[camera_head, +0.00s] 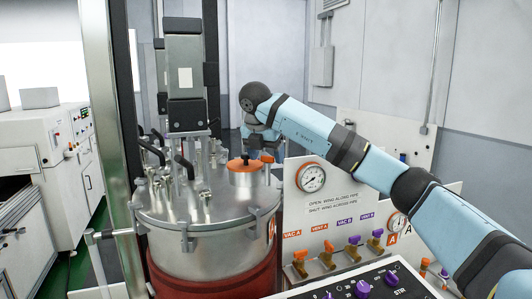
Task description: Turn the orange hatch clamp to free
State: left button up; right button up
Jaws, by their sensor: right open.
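A steel vessel (215,215) with a round lid stands in the middle, its lower part wrapped in dark red. An orange hatch cover (244,166) with a small dark knob sits on the lid's right side. A small orange piece (267,158), which looks like the hatch clamp, is at the cover's right edge; its exact turn is too small to tell. My right arm reaches in from the right and bends down behind this spot. My right gripper (267,147) is open, small and partly hidden, close above the orange piece; I cannot tell whether they touch. My left gripper is out of view.
A motor column (185,75) and several pipes rise from the lid left of the hatch. A control box with purple knobs (362,289) is in front. White cabinets stand at left.

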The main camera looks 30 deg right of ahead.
jog(key=v, duration=1.4)
jog(key=shift+f, duration=0.1)
